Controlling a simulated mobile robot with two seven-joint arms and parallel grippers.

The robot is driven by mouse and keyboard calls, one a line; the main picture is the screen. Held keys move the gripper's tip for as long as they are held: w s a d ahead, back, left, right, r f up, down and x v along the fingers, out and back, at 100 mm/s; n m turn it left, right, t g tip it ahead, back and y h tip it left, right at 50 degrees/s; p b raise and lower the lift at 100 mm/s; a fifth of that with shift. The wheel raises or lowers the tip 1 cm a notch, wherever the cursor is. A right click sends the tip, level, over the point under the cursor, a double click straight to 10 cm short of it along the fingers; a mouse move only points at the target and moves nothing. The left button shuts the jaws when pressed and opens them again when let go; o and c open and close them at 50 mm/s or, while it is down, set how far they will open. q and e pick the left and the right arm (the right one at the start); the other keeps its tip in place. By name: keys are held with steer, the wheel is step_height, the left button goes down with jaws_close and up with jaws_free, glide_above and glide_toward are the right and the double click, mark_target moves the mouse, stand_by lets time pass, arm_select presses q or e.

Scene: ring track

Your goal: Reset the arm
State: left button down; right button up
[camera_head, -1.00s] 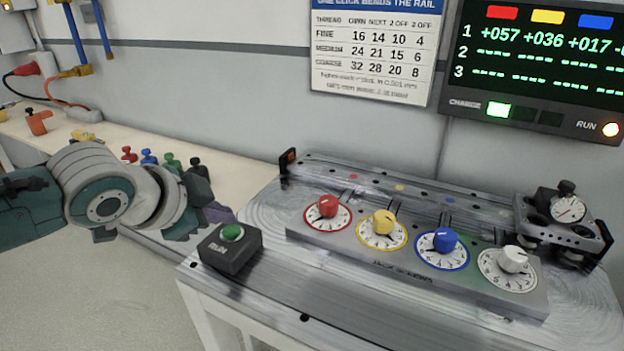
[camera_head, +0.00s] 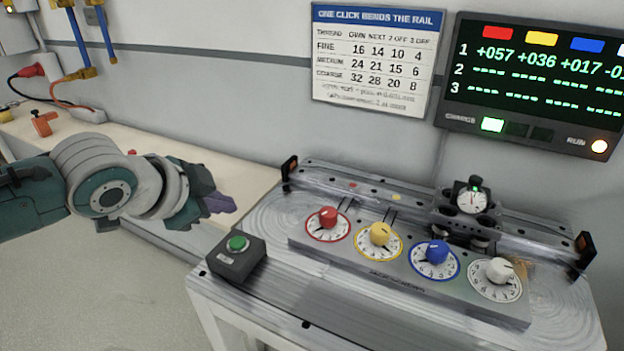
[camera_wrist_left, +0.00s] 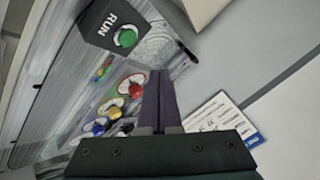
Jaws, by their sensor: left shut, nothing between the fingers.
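My left gripper (camera_head: 220,203) is at the left of the head view, above the near end of the shelf. Its purple fingers are shut and empty; they also show in the left wrist view (camera_wrist_left: 160,98), pressed together. The black RUN box with a green button (camera_head: 237,244) stands to the right of the gripper, apart from it, on the track table. It shows at the top of the left wrist view (camera_wrist_left: 125,38). My right gripper is not in view.
The table carries red (camera_head: 327,217), yellow (camera_head: 379,234), blue (camera_head: 437,251) and white (camera_head: 499,270) dials. A gauge carriage (camera_head: 470,205) sits on the rail behind them. A display (camera_head: 540,85) and chart (camera_head: 375,58) hang on the wall. The shelf (camera_head: 235,172) is mostly clear.

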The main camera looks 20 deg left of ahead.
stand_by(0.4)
arm_select(q)
steer(key=s+d+f+n+g+h, duration=0.1)
steer(key=s+d+n+g, duration=0.2)
steer(key=s+d, duration=0.85)
steer(key=s+a+r+n+g, duration=0.1)
steer(key=s+r+n+g, duration=0.25)
steer(key=s, duration=1.05)
step_height(320, 180, up, 38)
steer(key=p, duration=3.7)
steer(key=shift+s+a+t+y+p, duration=0.15)
steer(key=shift+t+y+p, duration=0.15)
steer(key=shift+t, duration=0.15)
steer(key=shift+f, duration=0.1)
